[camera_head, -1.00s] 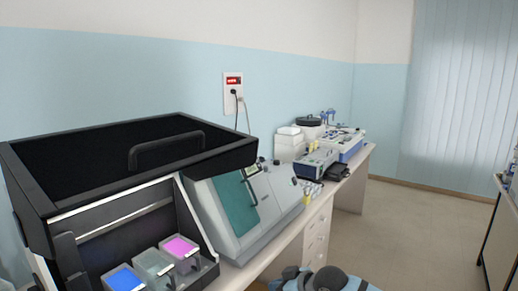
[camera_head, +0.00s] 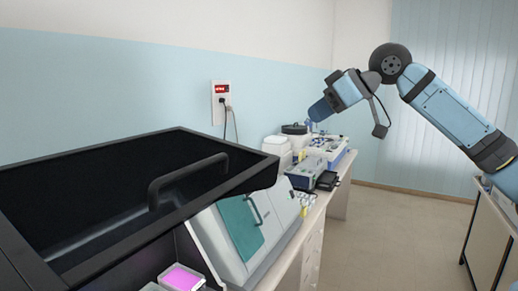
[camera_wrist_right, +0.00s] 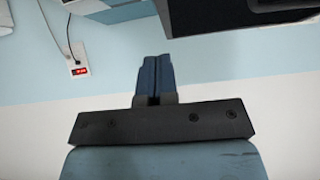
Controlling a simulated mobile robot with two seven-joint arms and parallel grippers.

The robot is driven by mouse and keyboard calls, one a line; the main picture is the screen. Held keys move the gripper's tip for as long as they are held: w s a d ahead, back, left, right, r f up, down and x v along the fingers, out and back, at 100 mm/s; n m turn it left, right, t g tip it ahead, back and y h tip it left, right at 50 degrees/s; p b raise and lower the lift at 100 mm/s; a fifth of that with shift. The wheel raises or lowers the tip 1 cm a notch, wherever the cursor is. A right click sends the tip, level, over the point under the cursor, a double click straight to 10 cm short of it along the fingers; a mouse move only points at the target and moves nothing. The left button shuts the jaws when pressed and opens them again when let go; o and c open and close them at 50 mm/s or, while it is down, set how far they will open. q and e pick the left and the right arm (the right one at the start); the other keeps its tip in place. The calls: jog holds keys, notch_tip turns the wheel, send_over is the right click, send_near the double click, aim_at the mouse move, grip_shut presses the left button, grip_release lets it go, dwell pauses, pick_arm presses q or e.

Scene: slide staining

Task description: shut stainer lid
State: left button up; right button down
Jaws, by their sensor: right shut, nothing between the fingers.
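The stainer's black lid (camera_head: 230,189) is raised, with a curved black handle (camera_head: 188,180) on its front. Beneath it in the head view, a staining dish with magenta liquid (camera_head: 182,277) shows at the bottom. My right gripper (camera_head: 316,111) is in the air to the right of the lid, well apart from it, and pointed left. In the right wrist view its fingers (camera_wrist_right: 155,75) are together with nothing between them. A black edge, probably the lid (camera_wrist_right: 265,10), shows at that view's top right. My left gripper is out of view.
A grey machine with a teal window (camera_head: 240,225) stands right of the stainer. Lab devices (camera_head: 305,170) line the bench beyond it. A wall socket (camera_head: 221,100) with a cable is behind. Open floor (camera_head: 390,235) lies to the right.

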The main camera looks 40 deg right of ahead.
jog(key=p, duration=0.4)
send_over(274, 158)
jog(key=s+d, duration=0.1)
jog(key=s, duration=0.2)
notch_tip(274, 158, down, 5)
jog(key=f, duration=0.3)
jog(key=shift+w, duration=0.25)
jog(key=shift+f, duration=0.8)
